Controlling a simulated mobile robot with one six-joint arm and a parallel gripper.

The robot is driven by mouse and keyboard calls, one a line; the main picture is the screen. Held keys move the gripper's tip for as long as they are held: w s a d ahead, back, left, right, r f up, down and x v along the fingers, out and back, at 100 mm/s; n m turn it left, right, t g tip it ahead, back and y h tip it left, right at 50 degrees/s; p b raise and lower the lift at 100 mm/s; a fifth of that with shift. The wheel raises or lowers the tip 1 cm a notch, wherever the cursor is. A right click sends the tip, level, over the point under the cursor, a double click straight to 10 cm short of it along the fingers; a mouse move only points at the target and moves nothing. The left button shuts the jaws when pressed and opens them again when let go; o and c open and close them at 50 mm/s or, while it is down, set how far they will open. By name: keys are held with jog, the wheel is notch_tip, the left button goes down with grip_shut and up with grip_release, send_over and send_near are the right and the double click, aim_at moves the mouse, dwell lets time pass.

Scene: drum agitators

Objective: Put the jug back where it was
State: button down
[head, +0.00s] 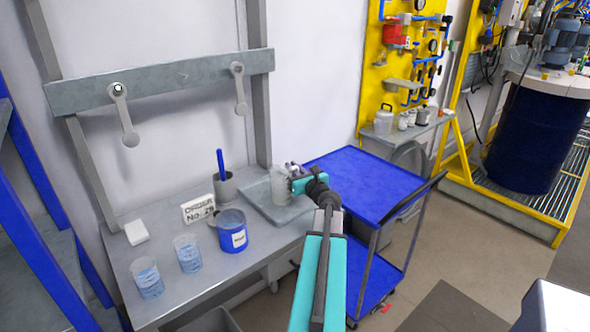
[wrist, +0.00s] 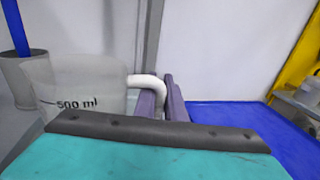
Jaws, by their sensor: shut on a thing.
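The jug (wrist: 75,85) is translucent grey-white with a "500 ml" mark and a white side handle. In the head view the jug (head: 280,187) is upright over the grey tray (head: 262,214) at the right end of the bench. I cannot tell whether its base touches the tray. My gripper (head: 293,172) comes from the right and is shut on the jug's handle. In the wrist view the handle (wrist: 146,82) runs into the purple-grey fingers of my gripper (wrist: 160,100). The jug's lower part is hidden there by the gripper body.
On the bench stand a blue labelled container (head: 232,236), two beakers (head: 187,254), a grey cup (head: 225,188) with a blue stick, a sign (head: 198,209) and a white block (head: 136,232). A blue cart (head: 365,180) adjoins the bench's right.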

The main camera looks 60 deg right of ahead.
jog(key=shift+d+f, duration=0.1)
jog(key=shift+f, duration=0.05)
jog(key=c, duration=1.8)
grip_release()
jog(key=shift+s, duration=0.1)
jog(key=b+v, duration=0.2)
jog(key=v, duration=0.9)
jog(key=shift+s+a, duration=0.25)
jog(key=shift+s, duration=0.05)
jog(key=shift+s+d, duration=0.1)
